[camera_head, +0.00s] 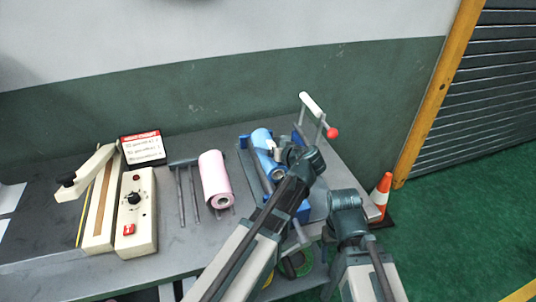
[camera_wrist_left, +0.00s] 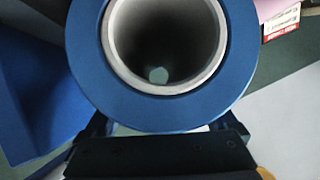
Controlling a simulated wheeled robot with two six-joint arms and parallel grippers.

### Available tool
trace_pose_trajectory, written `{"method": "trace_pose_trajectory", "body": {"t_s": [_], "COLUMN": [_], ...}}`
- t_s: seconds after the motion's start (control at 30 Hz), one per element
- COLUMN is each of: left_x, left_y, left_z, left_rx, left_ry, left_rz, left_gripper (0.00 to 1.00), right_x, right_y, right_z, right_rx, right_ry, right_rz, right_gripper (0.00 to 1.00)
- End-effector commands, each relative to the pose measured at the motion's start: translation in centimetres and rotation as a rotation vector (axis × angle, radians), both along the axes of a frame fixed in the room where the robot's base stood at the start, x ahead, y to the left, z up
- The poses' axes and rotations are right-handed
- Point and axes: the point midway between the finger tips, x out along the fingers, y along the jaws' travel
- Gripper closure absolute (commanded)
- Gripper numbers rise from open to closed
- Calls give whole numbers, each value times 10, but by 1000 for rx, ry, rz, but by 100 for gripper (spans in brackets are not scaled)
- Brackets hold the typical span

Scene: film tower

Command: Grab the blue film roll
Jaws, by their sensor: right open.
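The blue film roll (camera_head: 262,138) lies on a blue stand (camera_head: 303,212) at the right part of the table; my left arm hides its near part. In the left wrist view its near end (camera_wrist_left: 85,60) fills the upper middle, with a pale hollow core. My left gripper (camera_wrist_left: 155,130) is at the roll, its finger parts showing at both sides below the roll's rim; whether they touch it is hidden. My right gripper (camera_head: 300,238) is open near the table's front edge, close to the stand and apart from the blue roll.
A pink roll (camera_head: 214,178) lies on rods to the left. A cream sealer (camera_head: 135,215) and a red-topped sign (camera_head: 143,147) stand farther left. A white handle (camera_head: 312,105) with a red knob rises behind the stand. An orange cone (camera_head: 381,192) is right of the table.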

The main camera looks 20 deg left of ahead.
Motion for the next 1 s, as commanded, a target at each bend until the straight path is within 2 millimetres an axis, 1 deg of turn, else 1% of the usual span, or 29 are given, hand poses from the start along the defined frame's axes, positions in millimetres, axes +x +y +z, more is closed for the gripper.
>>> {"method": "trace_pose_trajectory", "body": {"t_s": [0.03, 0.17, 0.2, 0.27, 0.53, 0.67, 1.0], "left_x": [0, 1, 1, 1, 1, 1, 4], "left_y": [0, 0, 0, 0, 0, 2, 12], "left_z": [0, 0, 0, 0, 0, 4, 26], "left_rx": [-2, -2, -2, -2, -1, -1, 0], "left_ry": [-1, -1, -1, -1, -2, -2, -2], "left_rz": [1, 1, 1, 1, 1, 1, -2], "left_gripper": [59, 83, 90, 100, 100, 100, 100], "right_x": [0, 0, 0, 0, 0, 0, 0], "right_y": [0, 0, 0, 0, 0, 0, 0], "right_z": [0, 0, 0, 0, 0, 4, 26], "right_rx": [0, 0, 0, 0, 0, 0, 0], "right_ry": [0, 0, 0, 0, 0, 0, 0], "right_rz": [0, 0, 0, 0, 0, 0, 0], "right_gripper": [31, 31, 31, 31, 31, 31, 31]}}
